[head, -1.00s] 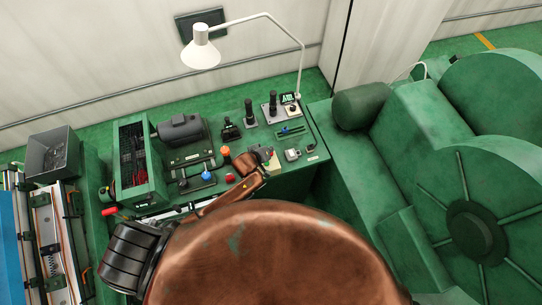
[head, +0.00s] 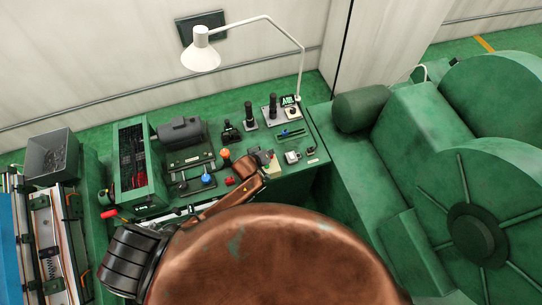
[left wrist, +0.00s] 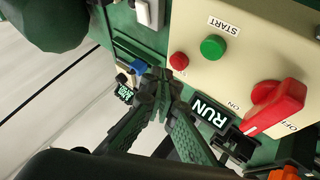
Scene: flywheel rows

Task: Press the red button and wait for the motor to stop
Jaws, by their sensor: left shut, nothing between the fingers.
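The cream control panel (left wrist: 235,65) fills the upper right of the left wrist view. It bears a small red button (left wrist: 179,61), a green START button (left wrist: 213,47) and a red ON/OFF rotary switch (left wrist: 275,106). My left gripper (left wrist: 163,77) is shut and empty, its fingertips beside the red button in the picture. I cannot tell whether they touch it. In the head view the panel (head: 274,166) is partly hidden behind my copper left wrist. The large green flywheel housing (head: 470,220), presumably the motor's machine, stands at the right. My right gripper is not in view.
A white desk lamp (head: 201,55) arches over the back of the green bench. Black levers (head: 249,112), a blue knob (head: 206,178) and an orange knob (head: 225,155) stand near my left arm. A RUN sign (left wrist: 209,112) lies close to the fingers.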

